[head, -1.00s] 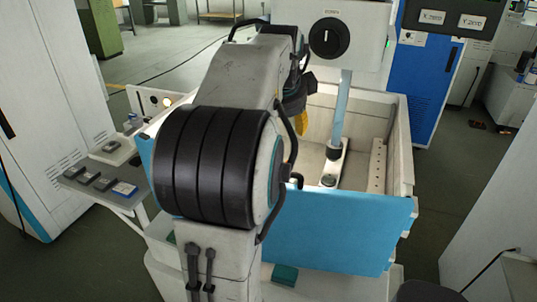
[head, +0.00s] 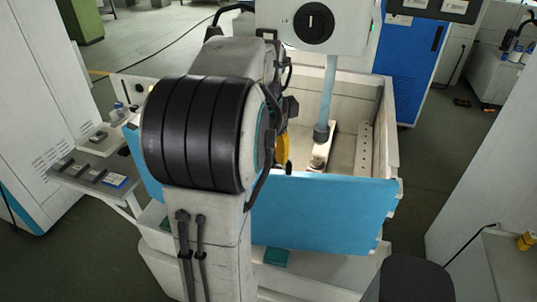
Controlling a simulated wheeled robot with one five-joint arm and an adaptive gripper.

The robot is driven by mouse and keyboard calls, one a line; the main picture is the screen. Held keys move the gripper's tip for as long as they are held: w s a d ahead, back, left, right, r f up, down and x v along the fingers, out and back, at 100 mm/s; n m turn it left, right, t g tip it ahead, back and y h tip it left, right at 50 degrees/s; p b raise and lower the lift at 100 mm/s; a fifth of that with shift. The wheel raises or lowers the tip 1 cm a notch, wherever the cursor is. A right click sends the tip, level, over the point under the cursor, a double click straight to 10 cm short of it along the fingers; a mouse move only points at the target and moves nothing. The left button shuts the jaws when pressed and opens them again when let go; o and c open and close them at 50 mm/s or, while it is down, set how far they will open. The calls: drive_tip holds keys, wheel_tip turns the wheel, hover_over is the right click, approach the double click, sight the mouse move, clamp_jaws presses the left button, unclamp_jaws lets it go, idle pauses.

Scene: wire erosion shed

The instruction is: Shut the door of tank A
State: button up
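The tank (head: 391,125) is a pale open-topped box at the middle, with a machine head and a grey-blue column reaching down into it. Its door looks to be the blue panel (head: 325,212) along the front, standing up, with its left part hidden behind my arm. I cannot tell whether the panel is fully closed against the tank. No letter A is readable on it. My gripper (head: 283,150) is mostly hidden behind my arm, near the panel's top edge. Only dark and yellow parts show, and its fingertips are not visible. I cannot tell whether it touches the panel.
A shelf (head: 82,180) with several small blocks is left of the tank. A white cabinet (head: 45,95) stands at far left, a blue cabinet (head: 409,65) behind right. A dark rounded object (head: 415,278) is at front right, beside a grey bench (head: 515,265). Floor shows right of the tank.

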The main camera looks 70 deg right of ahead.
sight(268, 162)
drive_tip(key=shift+d+f, duration=0.2)
drive_tip(key=shift+f, duration=0.65)
drive_tip(key=shift+d+f, duration=0.15)
drive_tip(key=shift+f, duration=0.65)
drive_tip(key=shift+o, duration=0.2)
clamp_jaws()
drive_tip(key=shift+a+f, duration=0.1)
